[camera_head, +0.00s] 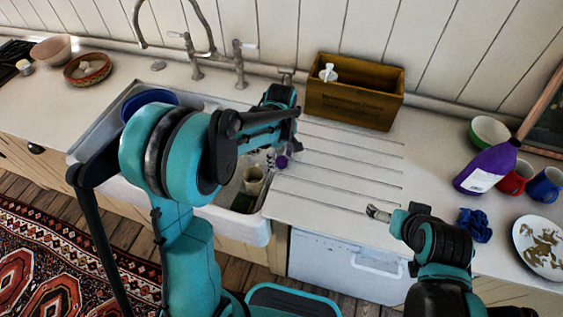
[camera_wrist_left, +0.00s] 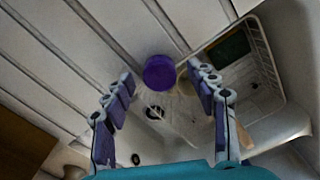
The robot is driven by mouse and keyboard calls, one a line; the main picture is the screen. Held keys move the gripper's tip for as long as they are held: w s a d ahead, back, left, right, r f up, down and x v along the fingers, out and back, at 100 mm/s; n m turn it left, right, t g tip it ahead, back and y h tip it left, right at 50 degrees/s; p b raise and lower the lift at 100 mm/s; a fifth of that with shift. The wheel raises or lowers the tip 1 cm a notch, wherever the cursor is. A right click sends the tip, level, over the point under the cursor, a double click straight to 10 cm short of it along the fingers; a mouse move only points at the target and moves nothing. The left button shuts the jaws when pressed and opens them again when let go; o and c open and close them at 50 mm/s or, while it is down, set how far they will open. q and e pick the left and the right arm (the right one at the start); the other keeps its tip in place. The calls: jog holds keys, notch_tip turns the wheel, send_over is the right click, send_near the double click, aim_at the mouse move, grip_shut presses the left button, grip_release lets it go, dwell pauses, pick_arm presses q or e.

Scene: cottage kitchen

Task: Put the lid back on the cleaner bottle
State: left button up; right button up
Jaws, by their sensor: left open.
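The cleaner bottle (camera_head: 488,167) is purple with a white label and is on the counter at the right in the head view. The purple round lid (camera_head: 282,162) is at the sink's right edge, by the grooved drainer. In the left wrist view the lid (camera_wrist_left: 159,73) shows between and just beyond the two fingertips. My left gripper (camera_wrist_left: 160,88) is open and empty; in the head view its arm partly hides it. My right gripper (camera_head: 378,213) hangs over the counter front, away from the bottle; its finger gap is unclear.
The white sink (camera_head: 255,229) holds a rack and dishes, left of the lid. A wooden box (camera_head: 353,93) stands against the wall. Red and blue mugs (camera_head: 546,184), a green bowl (camera_head: 490,132), a blue cloth (camera_head: 474,225) and a plate (camera_head: 541,246) crowd the bottle. The drainer is clear.

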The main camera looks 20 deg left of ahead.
aim_at(285, 160)
pick_arm(q)
jog(key=c, duration=0.8)
jog(key=shift+r, duration=0.1)
jog(key=shift+r, duration=0.5)
jog(key=r+p, duration=0.1)
jog(key=r, duration=0.1)
jog(key=d+r+p, duration=0.1)
jog(key=r, duration=0.1)
jog(key=shift+d, duration=0.1)
jog(key=d+r, duration=0.2)
jog(key=d, duration=0.1)
jog(key=d+r+p, duration=0.1)
jog(key=d+r, duration=0.1)
jog(key=d, duration=0.2)
jog(key=d+r+p, duration=0.1)
jog(key=d+r, duration=0.1)
jog(key=d, duration=0.1)
jog(key=shift+s+d, duration=0.2)
jog(key=shift+d, duration=0.05)
